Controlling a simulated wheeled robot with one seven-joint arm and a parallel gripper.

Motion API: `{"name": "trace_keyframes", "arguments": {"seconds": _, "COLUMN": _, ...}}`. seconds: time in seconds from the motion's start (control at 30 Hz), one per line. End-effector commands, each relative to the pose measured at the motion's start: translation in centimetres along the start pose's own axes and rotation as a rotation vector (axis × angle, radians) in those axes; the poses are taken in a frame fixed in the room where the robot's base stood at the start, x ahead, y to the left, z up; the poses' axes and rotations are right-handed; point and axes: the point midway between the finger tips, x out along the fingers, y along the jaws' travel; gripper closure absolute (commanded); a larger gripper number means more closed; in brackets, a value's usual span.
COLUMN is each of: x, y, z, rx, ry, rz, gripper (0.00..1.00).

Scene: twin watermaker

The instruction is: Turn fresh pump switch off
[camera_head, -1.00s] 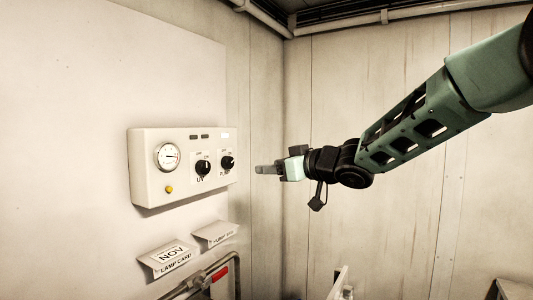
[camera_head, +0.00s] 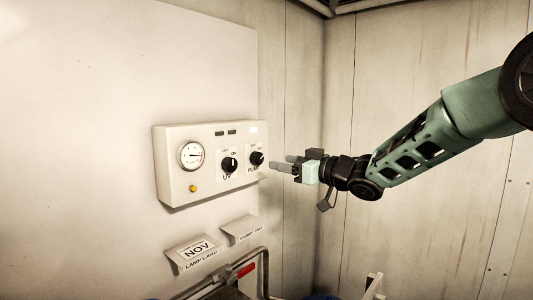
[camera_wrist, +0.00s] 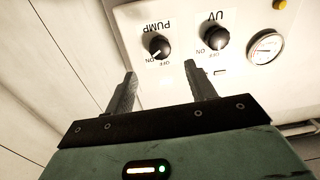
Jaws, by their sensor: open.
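The white control box (camera_head: 175,183) hangs on the wall in the head view. Its right black knob is the pump switch (camera_head: 257,158), labelled PUMP; it also shows in the wrist view (camera_wrist: 159,47), upside down. The UV knob (camera_head: 230,165) sits to its left in the head view and also shows in the wrist view (camera_wrist: 215,37). My gripper (camera_head: 279,165) is just right of the box, fingers pointing at it. In the wrist view my gripper (camera_wrist: 160,80) is open and empty, its two fingers apart, with the pump knob beyond the gap and not visibly touched.
A round gauge (camera_head: 191,155) and a yellow button (camera_head: 193,188) are on the box's left part. Card holders (camera_head: 197,250) and a pipe with a red handle (camera_head: 246,269) are below. The right wall is close behind my arm.

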Motion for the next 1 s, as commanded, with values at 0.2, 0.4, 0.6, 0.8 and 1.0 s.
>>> {"name": "trace_keyframes", "arguments": {"seconds": 0.2, "x": 4.3, "y": -0.1, "z": -0.3, "rx": 0.001, "ry": -0.001, "rz": -0.002, "gripper": 0.45}}
{"name": "trace_keyframes", "arguments": {"seconds": 0.4, "x": 6.5, "y": 0.0, "z": -0.2, "rx": 0.000, "ry": 0.000, "rz": -0.001, "gripper": 0.45}}
{"name": "trace_keyframes", "arguments": {"seconds": 0.6, "x": 7.2, "y": 0.0, "z": 0.0, "rx": 0.000, "ry": -0.001, "rz": 0.001, "gripper": 0.45}}
{"name": "trace_keyframes", "arguments": {"seconds": 0.8, "x": 7.2, "y": 0.0, "z": 0.0, "rx": 0.000, "ry": -0.001, "rz": 0.001, "gripper": 0.45}}
{"name": "trace_keyframes", "arguments": {"seconds": 1.0, "x": 7.1, "y": 0.0, "z": 0.0, "rx": 0.000, "ry": 0.000, "rz": 0.001, "gripper": 0.90}}
